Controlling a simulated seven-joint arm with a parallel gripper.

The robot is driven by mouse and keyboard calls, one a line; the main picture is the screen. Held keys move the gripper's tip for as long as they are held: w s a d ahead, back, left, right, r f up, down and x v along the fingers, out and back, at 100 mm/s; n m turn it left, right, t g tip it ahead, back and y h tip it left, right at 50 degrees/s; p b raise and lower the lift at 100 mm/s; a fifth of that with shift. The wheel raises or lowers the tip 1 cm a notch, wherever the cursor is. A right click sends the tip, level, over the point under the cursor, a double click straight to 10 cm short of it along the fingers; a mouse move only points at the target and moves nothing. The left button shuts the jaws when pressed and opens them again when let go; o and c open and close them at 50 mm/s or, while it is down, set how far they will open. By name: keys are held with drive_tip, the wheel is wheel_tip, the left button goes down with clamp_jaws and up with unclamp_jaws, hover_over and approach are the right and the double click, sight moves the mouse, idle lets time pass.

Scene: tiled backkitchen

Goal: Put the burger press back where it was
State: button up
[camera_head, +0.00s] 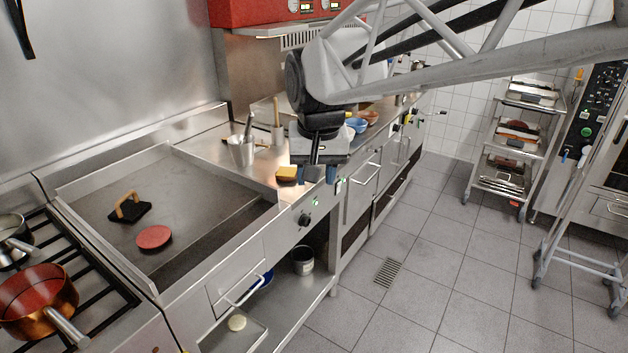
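The burger press (118,218), a black plate with a light wooden handle, lies on the flat griddle (205,205) at the left. A round red patty (154,237) lies on the griddle just in front of it, to the right. My gripper (321,174) hangs in the upper middle, well to the right of the press, near the counter's front edge. Its two fingertips are apart and nothing shows between them. The gripper's body hides part of the counter behind it.
A yellow sponge (287,173) sits close left of my gripper on the counter. A metal container with utensils (243,152) stands behind it. A copper pot (38,298) stands on the burners at lower left. Blue bowls (356,125) stand farther back.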

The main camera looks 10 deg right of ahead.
drive_tip(key=s+d+f, duration=0.3)
drive_tip(key=s+f, duration=0.1)
drive_tip(key=s, duration=0.5)
drive_tip(key=s+d+f+n, duration=0.1)
drive_tip(key=s+d+f, duration=0.3)
drive_tip(key=s, duration=0.5)
drive_tip(key=shift+t, duration=0.3)
